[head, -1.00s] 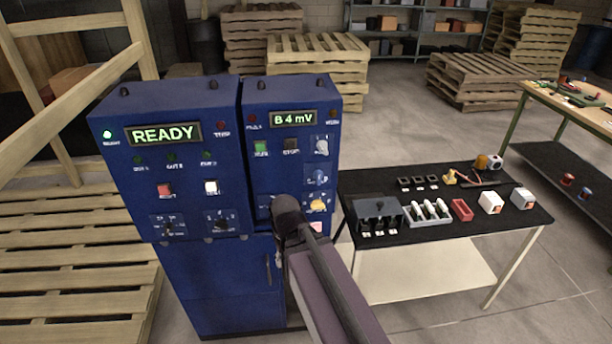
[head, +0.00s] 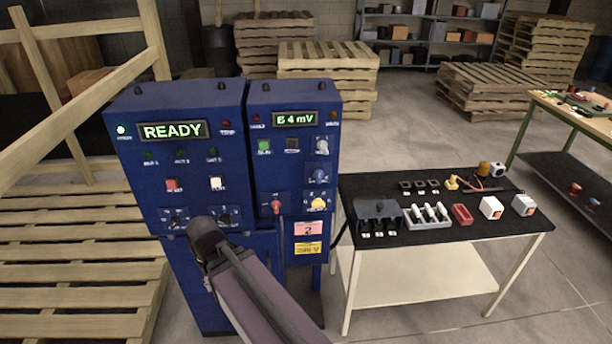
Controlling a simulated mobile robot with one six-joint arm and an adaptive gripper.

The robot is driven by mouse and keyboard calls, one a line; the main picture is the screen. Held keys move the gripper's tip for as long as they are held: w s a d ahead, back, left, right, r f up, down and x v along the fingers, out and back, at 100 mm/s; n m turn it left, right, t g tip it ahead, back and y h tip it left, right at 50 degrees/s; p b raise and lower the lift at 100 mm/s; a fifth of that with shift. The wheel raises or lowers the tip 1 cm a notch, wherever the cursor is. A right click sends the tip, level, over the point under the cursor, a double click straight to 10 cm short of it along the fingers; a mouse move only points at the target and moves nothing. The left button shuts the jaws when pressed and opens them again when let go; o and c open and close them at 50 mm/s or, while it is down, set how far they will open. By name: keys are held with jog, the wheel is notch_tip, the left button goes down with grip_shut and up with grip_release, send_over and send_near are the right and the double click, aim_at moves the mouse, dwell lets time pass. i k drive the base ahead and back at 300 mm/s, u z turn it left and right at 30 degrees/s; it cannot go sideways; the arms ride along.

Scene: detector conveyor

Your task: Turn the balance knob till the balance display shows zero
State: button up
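The display (head: 296,119) on the right blue cabinet (head: 263,160) glows green and reads about "B 4 mV"; its first character is unclear. Below it are a grey knob (head: 322,146), a blue knob (head: 319,176), a yellow knob (head: 319,203) and a red-handled knob (head: 277,205). Their labels are too small to read, so I cannot tell which is the balance knob. My arm reaches up from the bottom, its dark rounded end in front of the left cabinet's lower part. No gripper fingers show, and I see no contact with any knob.
The left cabinet (head: 140,180) shows "READY" (head: 173,130) and has two dark knobs (head: 174,219) low down. A black-topped table (head: 400,185) with switches, fuses and small boxes stands to the right. Pallets (head: 60,270) lie at the left.

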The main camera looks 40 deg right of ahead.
aim_at(319, 174)
jog(key=u, duration=0.25)
jog(key=k, duration=1.45)
jog(key=z, duration=1.25)
jog(key=i, duration=0.95)
